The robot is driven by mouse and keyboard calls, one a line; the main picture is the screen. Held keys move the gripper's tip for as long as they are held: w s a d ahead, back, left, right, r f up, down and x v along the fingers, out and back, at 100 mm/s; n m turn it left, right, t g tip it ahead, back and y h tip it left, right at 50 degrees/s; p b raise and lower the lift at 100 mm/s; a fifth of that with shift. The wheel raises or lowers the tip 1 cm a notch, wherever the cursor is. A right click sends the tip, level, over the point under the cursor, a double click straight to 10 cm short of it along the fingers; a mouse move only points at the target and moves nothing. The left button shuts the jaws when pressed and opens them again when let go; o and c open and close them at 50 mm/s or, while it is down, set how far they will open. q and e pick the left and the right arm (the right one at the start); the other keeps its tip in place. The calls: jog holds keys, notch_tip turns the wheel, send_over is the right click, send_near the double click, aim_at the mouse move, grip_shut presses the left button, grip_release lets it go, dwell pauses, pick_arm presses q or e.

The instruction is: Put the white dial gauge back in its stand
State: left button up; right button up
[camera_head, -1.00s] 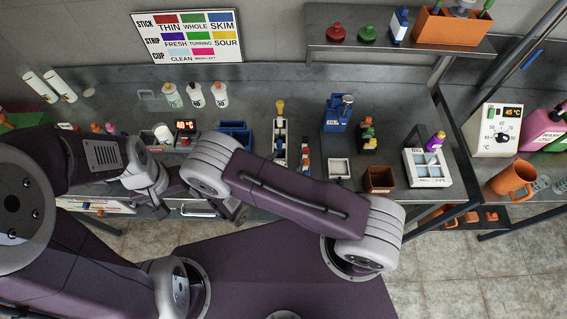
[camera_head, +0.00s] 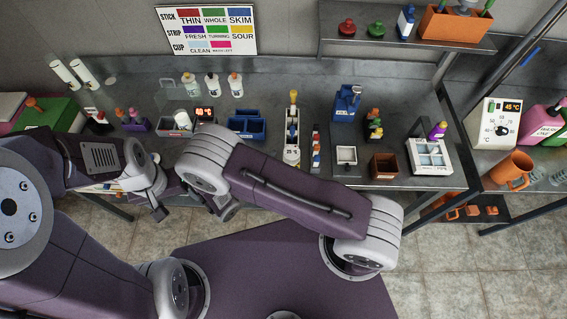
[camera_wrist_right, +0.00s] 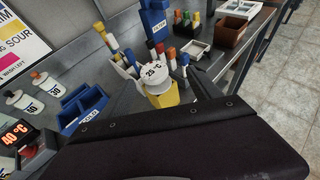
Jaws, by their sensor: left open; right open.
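A white round dial marked 25 °C (camera_wrist_right: 155,72) shows in the right wrist view, at the front of a holder with a yellow lower part (camera_wrist_right: 162,96). In the head view the 25 °C marking (camera_head: 291,154) is at the near end of a narrow white holder on the bench. I cannot tell whether dial and holder are separate pieces. My left gripper (camera_head: 160,211) is open and empty, by the bench's front edge. My right gripper (camera_head: 227,209) is open, left of and nearer than the dial, partly hidden by its arm. Neither touches the dial.
A blue bin (camera_head: 247,128) and a red 40 °C display (camera_head: 204,112) stand left of the holder. Coloured markers (camera_head: 315,150), a white tray (camera_head: 346,156) and a brown box (camera_head: 384,166) stand right. My right arm crosses the front of the bench.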

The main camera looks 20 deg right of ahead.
jog(key=s+d+r+m+g+y, duration=0.35)
jog(key=r+m+y, duration=0.25)
jog(key=m, duration=0.6)
jog(key=s+d+r+m+g+y, duration=0.3)
jog(key=s+r+m+y, duration=0.2)
jog(key=m, duration=0.8)
pick_arm(q)
notch_tip(320, 180, down, 10)
jog(key=b, duration=0.9)
jog(key=shift+s+r, duration=0.15)
jog(key=shift+r, duration=0.1)
pick_arm(e)
notch_tip(320, 180, down, 9)
jog(key=shift+a+f, duration=0.2)
pick_arm(q)
jog(key=shift+s, duration=0.1)
pick_arm(e)
jog(key=shift+s, duration=0.1)
